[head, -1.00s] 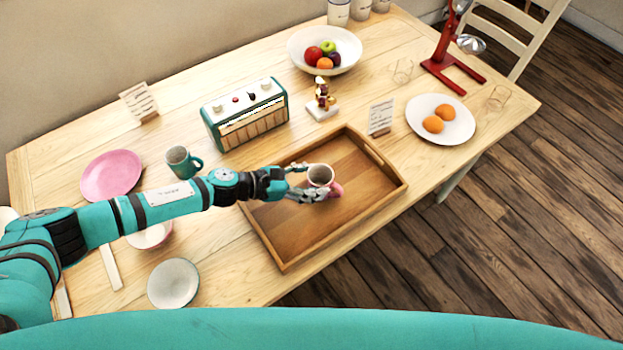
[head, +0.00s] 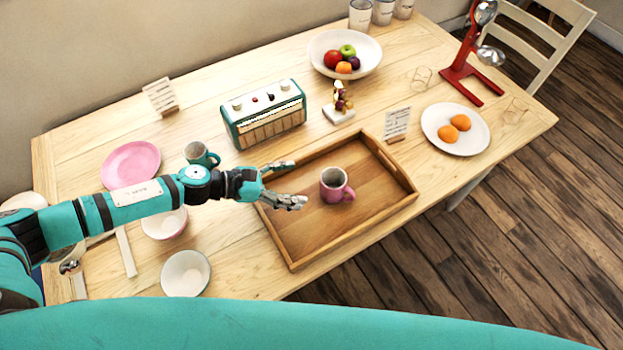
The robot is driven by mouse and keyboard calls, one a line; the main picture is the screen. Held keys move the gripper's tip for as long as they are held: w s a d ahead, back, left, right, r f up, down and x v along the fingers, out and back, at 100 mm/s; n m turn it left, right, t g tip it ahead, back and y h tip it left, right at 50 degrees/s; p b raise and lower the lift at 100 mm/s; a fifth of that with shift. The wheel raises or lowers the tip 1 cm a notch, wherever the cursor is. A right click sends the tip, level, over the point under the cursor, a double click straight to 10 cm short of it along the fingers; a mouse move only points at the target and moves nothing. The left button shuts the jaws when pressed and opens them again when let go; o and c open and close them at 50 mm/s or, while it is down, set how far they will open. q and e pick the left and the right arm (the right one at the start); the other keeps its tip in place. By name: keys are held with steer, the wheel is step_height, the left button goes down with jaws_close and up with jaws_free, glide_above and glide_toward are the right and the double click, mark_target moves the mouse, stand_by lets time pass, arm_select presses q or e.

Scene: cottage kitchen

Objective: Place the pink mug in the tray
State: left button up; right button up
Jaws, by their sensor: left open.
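The pink mug (head: 334,187) stands upright inside the wooden tray (head: 297,252), near its middle, with its pink handle toward the lower right. My left gripper (head: 300,183) is open and empty, over the tray's left part. Its fingers point toward the mug, with a gap between the fingertips and the mug. My right gripper is not in view.
A teal mug (head: 201,154), a pink plate (head: 130,163) and bowls (head: 186,273) lie on the left of the table. A radio (head: 264,115), a figurine (head: 339,108) and a small sign (head: 396,123) stand behind the tray. A plate with oranges (head: 455,129) is right.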

arm_select(q)
steer(key=shift+v, duration=1.45)
